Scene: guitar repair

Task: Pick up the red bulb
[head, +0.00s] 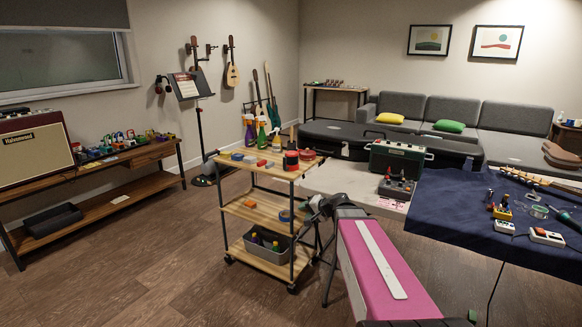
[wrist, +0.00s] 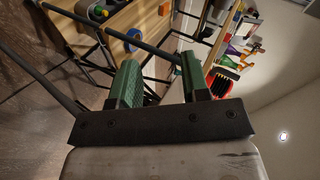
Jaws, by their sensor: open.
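I cannot make out a red bulb for certain. In the head view, several red things sit on the top shelf of the wooden trolley (head: 232,168): a red and black round piece (head: 291,161) near its right end and a small red piece (head: 261,163) by the middle. In the wrist view, my gripper (wrist: 162,78) has its two green-padded fingers apart, with nothing held between them. A red and black rounded thing (wrist: 214,77) shows just beyond the right finger; its distance is hard to tell.
A grey bin (head: 264,246) stands on the trolley's bottom shelf. A blue-covered table (head: 455,220) with tools is at right. A wooden bench (head: 110,165) with small items is at left. The floor between bench and trolley is clear.

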